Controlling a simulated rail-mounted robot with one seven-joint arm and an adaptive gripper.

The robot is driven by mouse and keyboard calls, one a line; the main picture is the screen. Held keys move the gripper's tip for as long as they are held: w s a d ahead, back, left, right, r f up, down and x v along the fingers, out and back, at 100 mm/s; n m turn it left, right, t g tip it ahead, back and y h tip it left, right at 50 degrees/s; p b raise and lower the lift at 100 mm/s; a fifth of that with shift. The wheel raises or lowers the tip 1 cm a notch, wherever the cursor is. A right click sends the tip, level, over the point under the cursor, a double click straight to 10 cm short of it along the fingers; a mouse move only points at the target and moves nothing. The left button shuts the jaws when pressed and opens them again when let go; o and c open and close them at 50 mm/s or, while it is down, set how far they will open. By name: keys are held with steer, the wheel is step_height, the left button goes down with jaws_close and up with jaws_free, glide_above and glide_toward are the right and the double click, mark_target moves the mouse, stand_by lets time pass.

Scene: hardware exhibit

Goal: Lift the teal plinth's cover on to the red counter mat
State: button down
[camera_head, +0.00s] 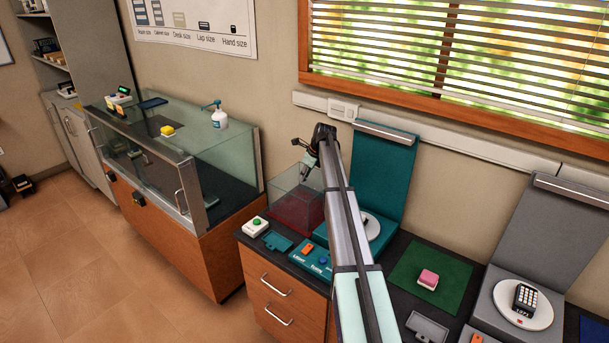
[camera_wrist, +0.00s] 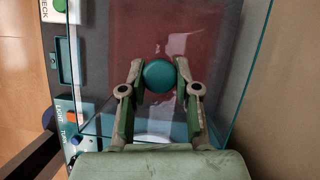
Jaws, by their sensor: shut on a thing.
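The clear cover (camera_head: 284,186) is a see-through box with a round teal knob (camera_wrist: 159,76) on top. My gripper (camera_head: 308,168) is shut on that knob; in the wrist view its two fingers (camera_wrist: 158,84) press the knob from both sides. The cover is over the red counter mat (camera_wrist: 208,42), which shows through its clear walls; whether its lower edge touches the mat I cannot tell. The teal plinth (camera_head: 323,257), with its teal back panel (camera_head: 385,178) and white disc (camera_head: 373,228), stands to the right, uncovered and partly hidden by my arm.
A white box with a green button (camera_head: 254,227) and a small teal plate (camera_head: 277,241) lie left of the plinth front. A glass case (camera_head: 180,150) stands left.

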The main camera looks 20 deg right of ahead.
steer(key=shift+f, duration=0.35)
stand_by(0.3)
steer(key=shift+c, duration=1.4)
jaws_free()
steer(key=shift+r, duration=0.15)
steer(key=shift+r+p, duration=1.75)
steer(key=shift+r, duration=1.65)
steer(key=shift+f, duration=0.1)
